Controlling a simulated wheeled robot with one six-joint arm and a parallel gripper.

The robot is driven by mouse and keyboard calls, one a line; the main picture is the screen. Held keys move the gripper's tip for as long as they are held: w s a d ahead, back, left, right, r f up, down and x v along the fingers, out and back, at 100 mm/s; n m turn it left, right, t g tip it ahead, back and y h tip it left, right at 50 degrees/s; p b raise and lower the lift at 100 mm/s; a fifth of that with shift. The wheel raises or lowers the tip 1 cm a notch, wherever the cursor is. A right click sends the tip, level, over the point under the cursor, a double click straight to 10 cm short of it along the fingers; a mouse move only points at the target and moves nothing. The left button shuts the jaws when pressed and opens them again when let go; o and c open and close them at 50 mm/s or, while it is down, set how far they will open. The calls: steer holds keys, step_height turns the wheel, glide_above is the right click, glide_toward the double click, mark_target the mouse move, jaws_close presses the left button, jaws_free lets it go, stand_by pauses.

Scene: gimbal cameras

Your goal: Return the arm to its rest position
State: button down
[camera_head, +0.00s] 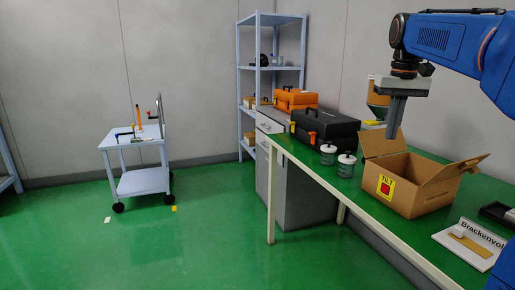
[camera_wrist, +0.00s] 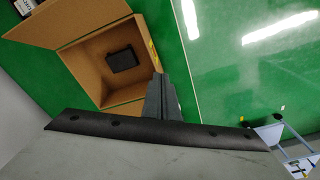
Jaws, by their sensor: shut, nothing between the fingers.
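My blue arm (camera_head: 440,38) reaches in from the upper right of the head view. My gripper (camera_head: 392,134) hangs down at its end, with its fingers together and empty. It is in the air by the left side of an open cardboard box (camera_head: 402,198). In the wrist view my gripper (camera_wrist: 160,78) shows as dark fingers beside the box (camera_wrist: 75,62). A small black object (camera_wrist: 122,60) lies on the bottom of the box there.
A green-topped table (camera_head: 340,190) carries two white-lidded jars (camera_head: 346,166), a black case (camera_head: 325,130), an orange case (camera_head: 295,99) and a sign (camera_head: 468,242). A shelf (camera_head: 262,80) stands behind. A trolley (camera_head: 140,180) stands left on open green floor.

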steer(key=s+a+f+t, duration=0.1)
steer(key=s+a+f, duration=0.2)
steer(key=s+f, duration=0.6)
steer(key=s+a+f+n+t, duration=0.1)
steer(key=s+a+f, duration=0.2)
steer(key=s+f, duration=0.7)
steer(key=s+a+f+t, duration=0.1)
steer(key=s+a+f, duration=0.1)
steer(key=s+f, duration=0.7)
steer(key=shift+s+a+f+n+t, duration=0.3)
steer(key=shift+s+a+f+t, duration=0.1)
steer(key=shift+s, duration=0.65)
steer(key=shift+r, duration=0.1)
